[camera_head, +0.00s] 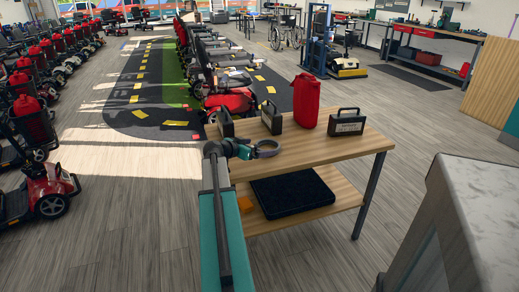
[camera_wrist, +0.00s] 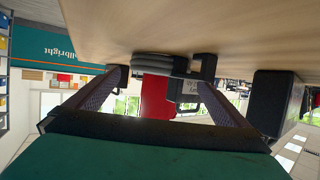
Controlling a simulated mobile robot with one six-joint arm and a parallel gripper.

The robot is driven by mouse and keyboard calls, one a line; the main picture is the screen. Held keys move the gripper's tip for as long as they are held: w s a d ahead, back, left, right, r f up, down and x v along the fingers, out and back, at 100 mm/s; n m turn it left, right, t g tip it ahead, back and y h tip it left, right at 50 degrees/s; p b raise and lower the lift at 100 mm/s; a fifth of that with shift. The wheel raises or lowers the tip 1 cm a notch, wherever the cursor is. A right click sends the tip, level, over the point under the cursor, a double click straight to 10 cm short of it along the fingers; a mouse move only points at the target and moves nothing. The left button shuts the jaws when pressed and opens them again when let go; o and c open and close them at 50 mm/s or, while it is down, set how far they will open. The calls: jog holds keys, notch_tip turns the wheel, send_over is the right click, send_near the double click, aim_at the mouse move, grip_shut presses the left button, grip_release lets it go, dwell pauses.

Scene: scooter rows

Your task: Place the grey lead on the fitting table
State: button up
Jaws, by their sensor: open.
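A grey lead, coiled in a ring with a dark end piece, lies on the wooden table (camera_head: 330,150) near its left front edge. Its coil (camera_head: 267,154) shows in the head view. In the wrist view, which is upside down, the stacked grey coil (camera_wrist: 158,66) shows ahead, between my finger tips, with a black block beside it. My gripper (camera_head: 232,148) is at table height, just left of the lead. In the wrist view its fingers (camera_wrist: 160,82) stand wide apart with nothing held. I cannot tell which table is the fitting table.
Behind the lead stand black cases (camera_head: 272,119), a red bag (camera_head: 306,100) and a labelled black case (camera_head: 346,123). A black slab (camera_head: 292,192) lies on the lower shelf. A pale counter (camera_head: 465,230) is at right. Scooters line the left; floor between is open.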

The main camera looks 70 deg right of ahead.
jog(key=v, duration=0.9)
jog(key=shift+a, duration=0.25)
jog(key=shift+w+r, duration=0.1)
dwell(0.3)
